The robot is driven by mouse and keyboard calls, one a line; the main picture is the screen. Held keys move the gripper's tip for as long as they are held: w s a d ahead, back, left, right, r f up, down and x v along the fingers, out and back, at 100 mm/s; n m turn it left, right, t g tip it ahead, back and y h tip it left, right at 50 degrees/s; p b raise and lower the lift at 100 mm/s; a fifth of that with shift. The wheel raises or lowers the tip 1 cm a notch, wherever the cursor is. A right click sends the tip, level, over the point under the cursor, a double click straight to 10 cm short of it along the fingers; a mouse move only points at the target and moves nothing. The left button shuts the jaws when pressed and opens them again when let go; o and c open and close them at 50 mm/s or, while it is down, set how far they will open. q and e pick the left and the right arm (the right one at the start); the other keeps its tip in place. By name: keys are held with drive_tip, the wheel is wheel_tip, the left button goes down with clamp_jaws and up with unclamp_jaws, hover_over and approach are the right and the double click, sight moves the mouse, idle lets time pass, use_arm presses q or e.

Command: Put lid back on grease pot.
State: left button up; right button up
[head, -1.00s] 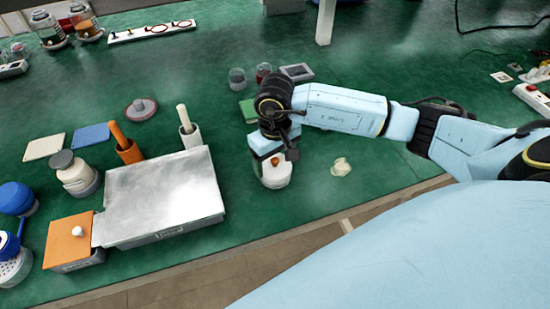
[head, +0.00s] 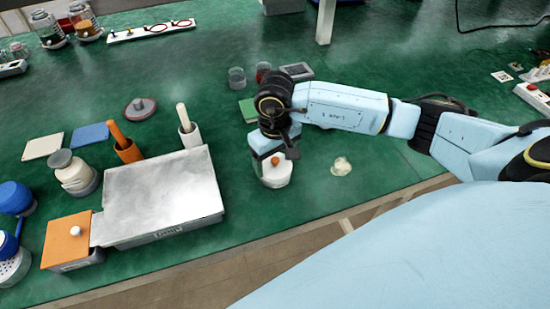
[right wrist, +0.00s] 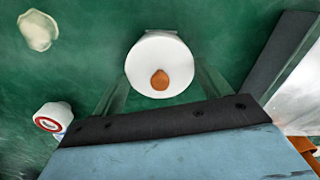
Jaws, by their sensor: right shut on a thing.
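The white lid (right wrist: 160,50) with its orange-brown knob (right wrist: 159,80) sits between the fingers of my right gripper (right wrist: 162,66), which is shut on its sides. In the head view my right gripper (head: 274,158) points down over the white grease pot (head: 276,179) near the front edge of the table. The orange-brown knob shows just under the gripper. Lid and pot overlap in the head view, and I cannot tell whether they touch. My left gripper is out of view.
A pale irregular blob (head: 341,168) lies on the green table (head: 400,75) to the right. A metal-topped box (head: 165,195) stands to the left, beside an orange-lidded box (head: 67,240). Two small jars (head: 237,77) (head: 263,72) stand behind the arm.

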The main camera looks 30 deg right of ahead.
idle(0.5)
drive_tip(key=shift+b, duration=0.3)
idle(0.4)
drive_tip(key=shift+f+b, duration=0.2)
drive_tip(key=shift+b, duration=0.55)
idle(1.0)
drive_tip(key=o, duration=1.1)
